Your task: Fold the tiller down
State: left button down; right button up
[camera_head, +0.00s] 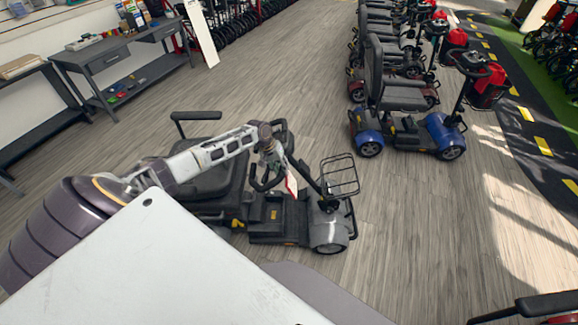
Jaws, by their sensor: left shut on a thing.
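A mobility scooter with grey front and black deck (278,218) stands just ahead of me, its front toward the right. Its tiller (313,185) rises from the front and leans back toward the seat (208,178). Dark looped handlebars (264,184) top it, and a wire basket (341,178) sits ahead of it. My left gripper (271,152) is at the tiller's upper end, between the handlebar loops, and is shut on the tiller. The exact contact is small and partly hidden by the gripper. My right gripper is out of view.
A row of scooters, the nearest one blue (408,127), stands at the upper right. A grey workbench (110,65) is along the left wall. Wood floor is open between them. Part of another red and black object (540,308) shows at the lower right.

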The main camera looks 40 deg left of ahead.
aim_at(264, 176)
pick_arm(q)
jog(key=s+a+f+b, duration=0.1)
jog(key=s+a+f, duration=0.3)
jog(key=a+f, duration=0.1)
jog(key=shift+s+a+f+h, duration=0.25)
jog(key=shift+a+h, duration=0.05)
jog(key=shift+a, duration=0.5)
jog(key=c, duration=1.1)
grip_release()
jog(key=shift+c, duration=0.2)
jog(key=shift+r, duration=0.15)
jog(key=v, duration=1.1)
jog(key=shift+s+r, duration=0.25)
jog(key=shift+a, duration=0.1)
jog(key=shift+c, duration=0.3)
